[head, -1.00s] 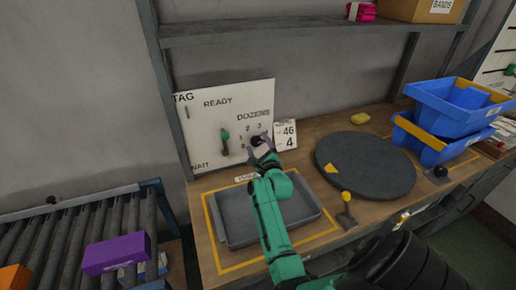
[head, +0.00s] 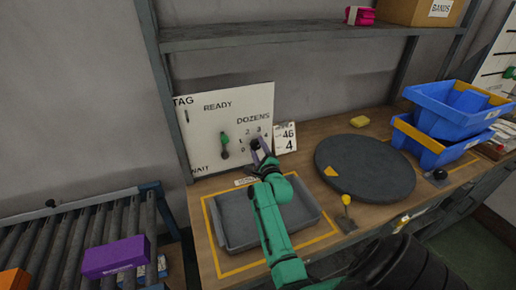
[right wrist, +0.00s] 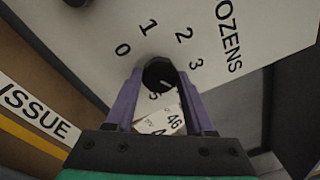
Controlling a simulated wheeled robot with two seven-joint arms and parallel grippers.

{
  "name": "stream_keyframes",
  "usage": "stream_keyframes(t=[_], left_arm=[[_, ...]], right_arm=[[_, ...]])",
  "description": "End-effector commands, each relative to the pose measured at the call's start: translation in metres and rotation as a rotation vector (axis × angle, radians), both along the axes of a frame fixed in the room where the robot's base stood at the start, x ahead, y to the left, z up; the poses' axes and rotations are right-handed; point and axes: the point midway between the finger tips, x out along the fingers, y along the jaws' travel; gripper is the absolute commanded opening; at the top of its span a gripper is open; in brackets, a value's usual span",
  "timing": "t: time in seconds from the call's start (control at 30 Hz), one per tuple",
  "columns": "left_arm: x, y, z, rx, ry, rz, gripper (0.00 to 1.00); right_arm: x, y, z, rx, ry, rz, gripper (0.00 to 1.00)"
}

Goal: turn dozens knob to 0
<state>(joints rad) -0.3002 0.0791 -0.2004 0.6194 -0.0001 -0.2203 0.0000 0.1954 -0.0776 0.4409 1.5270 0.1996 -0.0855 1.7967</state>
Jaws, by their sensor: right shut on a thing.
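The dozens knob (head: 254,144) is a small black round knob on the white board (head: 205,125), under the word DOZENS. In the right wrist view the knob (right wrist: 159,72) sits between the purple fingers of my right gripper (right wrist: 160,84), which is shut on it. The numerals 0, 1, 2 and 3 show around it; other numerals are partly hidden by the gripper. A small light mark shows on the knob's lower right, but I cannot tell surely which numeral it indicates. In the head view my right gripper (head: 262,152) reaches the board from below. My left gripper is not in view.
A card (head: 285,138) reading 46 and 4 is beside the board. Below are a grey tray (head: 238,241), a dark round turntable (head: 365,168) and stacked blue bins (head: 452,108).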

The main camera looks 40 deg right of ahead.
Motion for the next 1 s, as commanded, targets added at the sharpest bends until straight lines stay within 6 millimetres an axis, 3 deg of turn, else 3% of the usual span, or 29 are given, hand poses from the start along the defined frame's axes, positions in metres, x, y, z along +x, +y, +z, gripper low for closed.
stream_keyframes(t=[1.0], left_arm=[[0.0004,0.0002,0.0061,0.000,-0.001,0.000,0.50]], right_arm=[[-0.0004,0.0000,-0.0013,-0.906,0.321,0.004,0.00]])
